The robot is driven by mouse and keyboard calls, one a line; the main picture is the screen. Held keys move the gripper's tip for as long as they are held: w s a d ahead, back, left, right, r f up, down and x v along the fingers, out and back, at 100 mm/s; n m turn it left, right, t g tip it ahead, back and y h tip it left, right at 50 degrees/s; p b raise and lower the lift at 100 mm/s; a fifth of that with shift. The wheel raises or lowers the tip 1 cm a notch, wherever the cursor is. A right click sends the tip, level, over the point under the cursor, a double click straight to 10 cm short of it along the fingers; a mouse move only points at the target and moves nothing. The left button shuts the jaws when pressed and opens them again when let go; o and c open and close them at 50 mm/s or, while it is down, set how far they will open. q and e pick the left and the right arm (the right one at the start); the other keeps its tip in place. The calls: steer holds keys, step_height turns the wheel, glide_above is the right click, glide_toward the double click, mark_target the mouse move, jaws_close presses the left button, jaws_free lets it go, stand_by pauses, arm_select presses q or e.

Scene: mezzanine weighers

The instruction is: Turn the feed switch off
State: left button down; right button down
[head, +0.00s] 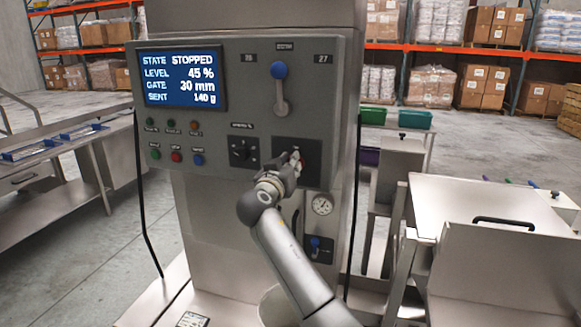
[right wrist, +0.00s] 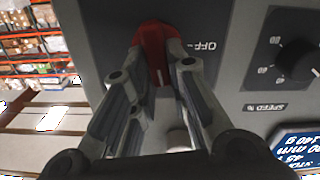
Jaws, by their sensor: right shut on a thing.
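The feed switch is a red knob (right wrist: 152,42) on a dark square plate (head: 311,149) at the lower right of the grey control panel (head: 325,90). In the right wrist view, my right gripper (right wrist: 160,62) has its two fingers closed on the knob's sides. A pale mark shows on the knob between the fingers. An upside-down OFF label (right wrist: 198,46) is to the right of the knob there, apart from the mark. In the head view, my right gripper (head: 294,163) covers most of the knob. The display (head: 181,79) reads STATE STOPPED. My left gripper is out of view.
A speed dial (head: 243,152) is left of the switch, with several small buttons (head: 175,156) further left. A blue-knobbed lever (head: 280,85) is above, a gauge (head: 322,205) below. A steel table (head: 100,135) stands left; a steel hopper unit (head: 490,245) stands right.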

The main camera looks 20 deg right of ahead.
steer(key=shift+w+a+f+n+p, duration=0.15)
steer(key=shift+n+p, duration=0.4)
steer(key=shift+n, duration=2.05)
steer(key=shift+w+a+f+n+p, duration=0.1)
steer(key=shift+a+f+n+p, duration=0.3)
steer(key=shift+n, duration=2.2)
steer(key=shift+w+d+f+n+p, duration=0.1)
steer(key=shift+n+p, duration=0.6)
steer(key=shift+n, duration=1.9)
steer(key=c, duration=1.4)
jaws_free()
steer(key=shift+a, duration=0.1)
